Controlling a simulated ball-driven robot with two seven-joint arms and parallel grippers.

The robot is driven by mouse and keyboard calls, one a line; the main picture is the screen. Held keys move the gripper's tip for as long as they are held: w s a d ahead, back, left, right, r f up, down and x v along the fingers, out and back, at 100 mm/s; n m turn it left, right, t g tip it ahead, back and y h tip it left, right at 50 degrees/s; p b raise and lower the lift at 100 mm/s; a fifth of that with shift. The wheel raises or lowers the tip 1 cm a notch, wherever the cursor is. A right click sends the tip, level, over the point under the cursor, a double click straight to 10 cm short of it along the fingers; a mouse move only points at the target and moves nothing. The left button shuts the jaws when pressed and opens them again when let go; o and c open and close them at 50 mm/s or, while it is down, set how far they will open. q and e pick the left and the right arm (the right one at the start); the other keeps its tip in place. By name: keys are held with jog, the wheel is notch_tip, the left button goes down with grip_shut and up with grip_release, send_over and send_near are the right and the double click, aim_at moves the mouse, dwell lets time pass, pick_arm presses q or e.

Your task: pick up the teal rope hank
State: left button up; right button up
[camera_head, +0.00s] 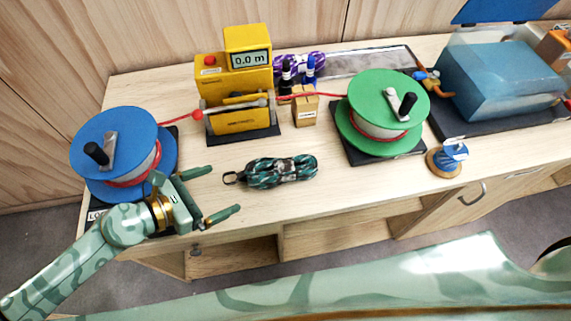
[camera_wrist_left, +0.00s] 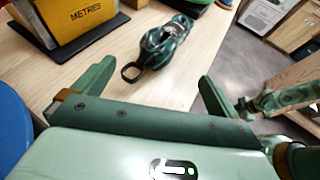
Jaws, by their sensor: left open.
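The teal rope hank (camera_head: 282,172) lies on the wooden bench top near its front edge, a dark teal bundle with a black loop at its left end. In the left wrist view the hank (camera_wrist_left: 168,42) lies ahead, beyond the fingertips, with its loop end nearest. My left gripper (camera_head: 224,191) is open and empty, just left of the hank's loop and apart from it. Its two fingers also show in the left wrist view (camera_wrist_left: 155,82), spread wide. My right gripper is not in the head view; a pale green arm part of mine crosses the bottom.
A blue reel (camera_head: 112,135) stands at left, a yellow meter (camera_head: 236,75) behind, and a green reel (camera_head: 385,85) right of the hank. A red cord runs between them. A small blue spool (camera_head: 447,160) sits farther right. Bare bench top surrounds the hank.

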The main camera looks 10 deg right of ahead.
aim_at(255, 173)
pick_arm(q)
jog(key=x, duration=0.7)
jog(key=shift+w+d, duration=0.1)
jog(key=shift+d, duration=0.05)
jog(key=shift+b+x, duration=0.55)
jog(key=shift+x, duration=1.9)
